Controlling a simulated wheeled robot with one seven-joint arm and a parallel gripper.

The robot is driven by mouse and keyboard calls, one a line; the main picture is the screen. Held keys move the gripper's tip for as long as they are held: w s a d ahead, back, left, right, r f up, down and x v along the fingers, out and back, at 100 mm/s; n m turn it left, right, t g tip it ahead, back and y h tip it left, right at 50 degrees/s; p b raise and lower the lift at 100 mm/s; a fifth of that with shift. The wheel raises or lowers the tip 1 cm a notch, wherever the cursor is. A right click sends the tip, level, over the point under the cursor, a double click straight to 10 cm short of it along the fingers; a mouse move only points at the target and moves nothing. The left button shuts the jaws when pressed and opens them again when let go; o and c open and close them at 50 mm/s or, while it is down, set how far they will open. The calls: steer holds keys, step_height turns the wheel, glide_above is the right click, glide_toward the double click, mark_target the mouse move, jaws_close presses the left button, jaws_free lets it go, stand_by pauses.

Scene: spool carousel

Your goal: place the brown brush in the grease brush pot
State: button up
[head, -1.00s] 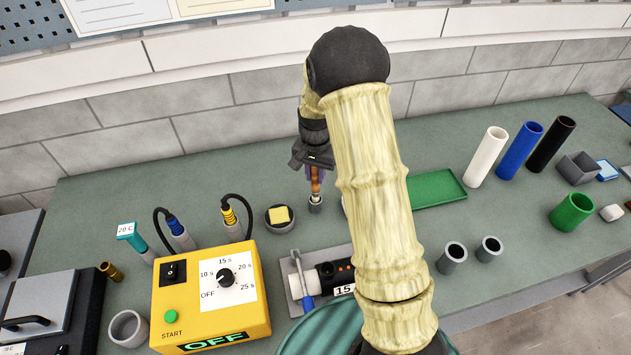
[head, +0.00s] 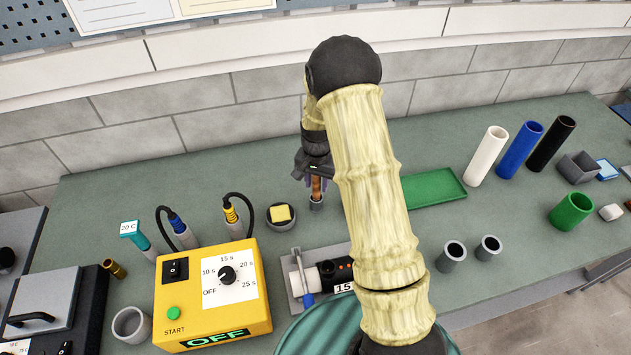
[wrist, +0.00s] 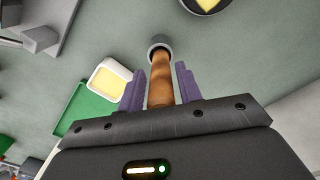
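The brown brush (head: 316,188) stands about upright with its lower end inside the mouth of a small grey pot (head: 316,205) behind the yellow control box. In the wrist view the brush's brown handle (wrist: 160,82) runs into the grey pot (wrist: 158,43). My gripper (wrist: 160,85) has its two purple fingers on either side of the handle, with a narrow gap showing at each side, so it looks open around the brush. The brush's tip is hidden in the pot.
A round bowl with a yellow sponge (head: 280,213) stands just left of the pot. The yellow control box (head: 212,292) and a grey fixture (head: 297,280) are nearer. A green tray (head: 434,188) lies to the right, with upright tubes beyond. Two grey cups (head: 452,257) stand front right.

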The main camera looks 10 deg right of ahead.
steer(key=shift+o, duration=0.5)
steer(key=shift+s+r, duration=0.1)
steer(key=shift+s, duration=0.05)
steer(key=shift+r, duration=0.45)
step_height(320, 180, up, 11)
steer(key=b, duration=0.3)
steer(key=shift+a+r, duration=0.1)
steer(key=shift+r, duration=0.05)
steer(key=s+n+t, duration=0.2)
steer(key=s+n, duration=0.4)
steer(key=s, duration=1.4)
steer(key=shift+s+r+n+t, duration=0.3)
steer(key=shift+s+r+n, duration=0.05)
steer(key=shift+r+n, duration=0.05)
